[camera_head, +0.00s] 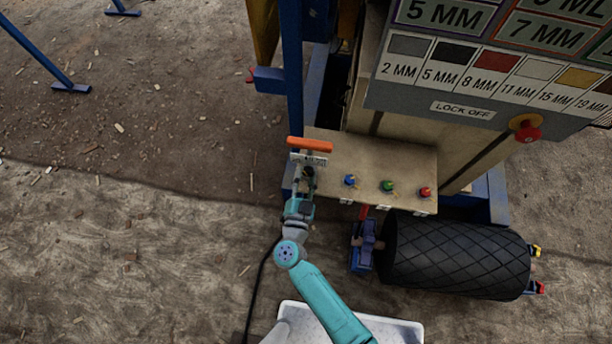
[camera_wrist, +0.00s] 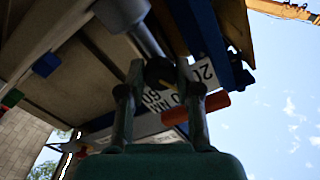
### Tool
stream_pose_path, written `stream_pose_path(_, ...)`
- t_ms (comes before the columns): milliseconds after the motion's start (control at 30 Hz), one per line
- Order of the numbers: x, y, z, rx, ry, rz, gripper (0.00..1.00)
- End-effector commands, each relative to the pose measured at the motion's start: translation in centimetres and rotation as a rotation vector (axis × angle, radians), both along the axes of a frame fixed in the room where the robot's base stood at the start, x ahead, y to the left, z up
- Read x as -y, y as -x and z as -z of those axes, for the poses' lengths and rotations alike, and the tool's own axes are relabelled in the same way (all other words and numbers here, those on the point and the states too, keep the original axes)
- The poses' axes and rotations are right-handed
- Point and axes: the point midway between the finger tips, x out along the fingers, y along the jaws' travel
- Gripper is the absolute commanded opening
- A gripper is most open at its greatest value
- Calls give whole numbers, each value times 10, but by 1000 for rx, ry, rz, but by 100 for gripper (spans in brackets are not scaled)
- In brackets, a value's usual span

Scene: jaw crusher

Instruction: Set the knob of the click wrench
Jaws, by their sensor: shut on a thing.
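The click wrench shows in the head view as an orange handle (camera_head: 310,144) with a white scale plate (camera_head: 308,159) below it, at the left end of the control shelf. My gripper (camera_head: 305,186) reaches up to it from below. In the wrist view my gripper (camera_wrist: 160,82) has one finger on each side of a dark round knob (camera_wrist: 160,71) and is shut on it. The scale plate (camera_wrist: 205,72) with partly covered figures and NM, and the orange handle (camera_wrist: 203,108), show behind the right finger. The fingers hide part of the knob and plate.
The beige shelf (camera_head: 340,152) carries a blue knob (camera_head: 350,180), a green knob (camera_head: 387,186) and a red knob (camera_head: 425,192). A black ribbed roller (camera_head: 455,256) lies right of my arm. A sign panel (camera_head: 480,75) stands above. Open dirt ground (camera_head: 120,240) is on the left.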

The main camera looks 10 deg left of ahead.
Motion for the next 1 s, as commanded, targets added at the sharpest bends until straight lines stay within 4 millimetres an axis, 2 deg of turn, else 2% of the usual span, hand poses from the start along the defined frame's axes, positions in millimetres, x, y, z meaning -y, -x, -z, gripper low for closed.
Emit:
stream_pose_path(500,-1,0,-1,-1,-356,1,0)
stream_pose_path(1000,-1,0,-1,-1,-438,1,0)
